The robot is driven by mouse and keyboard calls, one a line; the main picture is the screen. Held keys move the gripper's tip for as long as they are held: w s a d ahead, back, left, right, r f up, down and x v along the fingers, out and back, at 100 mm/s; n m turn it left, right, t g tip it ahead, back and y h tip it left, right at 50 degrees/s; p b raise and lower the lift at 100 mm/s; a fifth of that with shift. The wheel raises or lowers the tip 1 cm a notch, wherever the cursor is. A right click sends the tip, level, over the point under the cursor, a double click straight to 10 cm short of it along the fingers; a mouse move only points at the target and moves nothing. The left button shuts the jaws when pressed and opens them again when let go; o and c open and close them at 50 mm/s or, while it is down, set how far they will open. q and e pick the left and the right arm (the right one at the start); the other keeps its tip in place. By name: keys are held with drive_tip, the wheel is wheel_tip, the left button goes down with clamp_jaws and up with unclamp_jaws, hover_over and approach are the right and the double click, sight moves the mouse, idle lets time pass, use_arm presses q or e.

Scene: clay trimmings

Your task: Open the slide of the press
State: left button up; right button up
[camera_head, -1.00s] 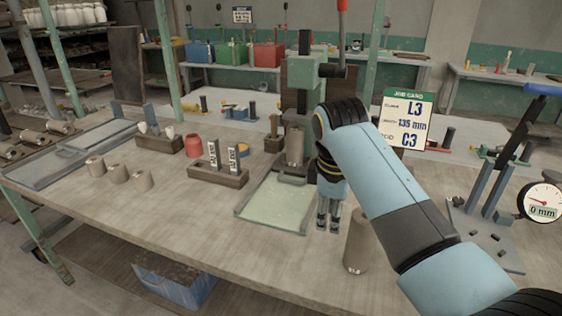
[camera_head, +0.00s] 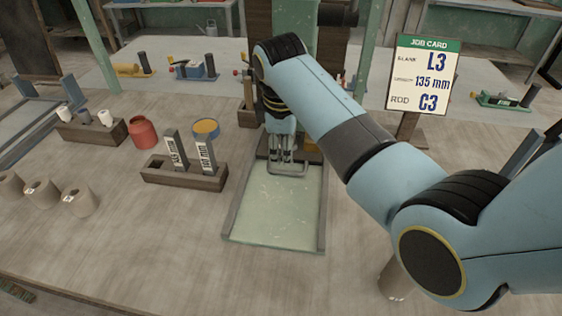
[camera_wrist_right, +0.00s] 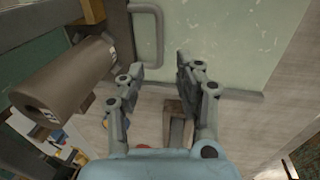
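The press (camera_head: 325,75) is a green body at the back centre, largely hidden by my right arm. Its slide (camera_head: 275,210) is a pale green plate in a dark frame on the table, with a grey bar handle (camera_head: 289,172) at its far end. My right gripper (camera_head: 286,158) points down at this handle. In the wrist view, its two fingers (camera_wrist_right: 158,64) are apart, with the handle (camera_wrist_right: 160,35) in line with the gap and the slide plate (camera_wrist_right: 235,35) beyond. I cannot tell whether the fingers touch it. My left gripper is not in view.
A clay cylinder (camera_wrist_right: 65,85) lies close beside the right gripper in the wrist view. A wooden rack (camera_head: 185,178), red jar (camera_head: 143,132) and clay cylinders (camera_head: 80,200) stand left of the slide. The job card (camera_head: 423,75) stands right. The table before the slide is clear.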

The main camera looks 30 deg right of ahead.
sight(284, 171)
drive_tip(key=f, duration=0.3)
drive_tip(key=shift+w+d+f, duration=0.2)
drive_tip(key=shift+w+f, duration=0.15)
drive_tip(key=shift+f, duration=0.05)
drive_tip(key=f, duration=0.3)
drive_tip(key=shift+w+d+f+b, duration=0.2)
drive_tip(key=shift+w+b, duration=0.05)
drive_tip(key=shift+b, duration=0.05)
drive_tip(key=c, duration=0.4)
clamp_jaws()
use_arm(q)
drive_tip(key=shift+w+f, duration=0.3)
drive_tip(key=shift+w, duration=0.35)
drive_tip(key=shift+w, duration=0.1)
